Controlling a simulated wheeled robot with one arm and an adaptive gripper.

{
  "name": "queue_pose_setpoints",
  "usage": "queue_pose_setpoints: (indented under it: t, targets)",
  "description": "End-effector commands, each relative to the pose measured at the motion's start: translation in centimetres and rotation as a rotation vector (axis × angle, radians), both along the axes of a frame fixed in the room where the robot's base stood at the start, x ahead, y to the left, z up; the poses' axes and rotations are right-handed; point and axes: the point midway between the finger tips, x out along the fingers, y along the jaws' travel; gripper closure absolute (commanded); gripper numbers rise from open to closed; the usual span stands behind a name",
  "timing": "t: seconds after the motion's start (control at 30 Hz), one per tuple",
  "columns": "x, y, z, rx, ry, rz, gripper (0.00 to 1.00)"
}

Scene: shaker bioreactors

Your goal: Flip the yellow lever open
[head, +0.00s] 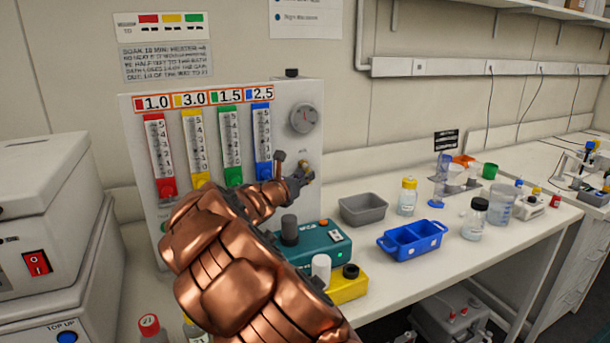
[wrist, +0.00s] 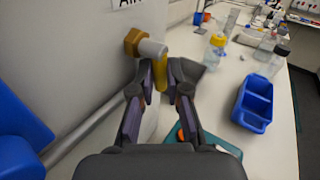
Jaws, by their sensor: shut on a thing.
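The yellow lever (wrist: 161,77) hangs below a grey valve body with a brass nut (wrist: 133,42) on the side of the white flowmeter panel. In the wrist view its visible part points down between the two fingertips. My gripper (wrist: 160,84) is closed around it, one finger on each side. In the head view my gripper (head: 298,180) is at the panel's right edge, and a bit of the yellow lever (head: 308,174) shows beside the fingers. My arm hides the panel's lower middle.
The flowmeter panel (head: 290,92) stands left of the gripper with a round gauge (head: 305,118). Below are a teal stirrer (head: 325,243) and a yellow one (head: 348,287). A grey tray (head: 363,209), blue tray (head: 411,240) and bottles stand to the right.

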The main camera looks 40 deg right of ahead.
Motion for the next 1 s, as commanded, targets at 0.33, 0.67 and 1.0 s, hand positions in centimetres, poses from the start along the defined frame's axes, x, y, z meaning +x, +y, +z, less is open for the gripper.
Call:
queue_pose_setpoints:
  t: [0.33,0.67,1.0]
  targets:
    - [0.09,0.32,0.61,0.157,-0.054,-0.001,1.0]
    - [0.13,0.4,0.31,0.183,-0.064,-0.001,1.0]
    - [0.15,0.43,0.28,0.183,-0.063,0.0,0.74]
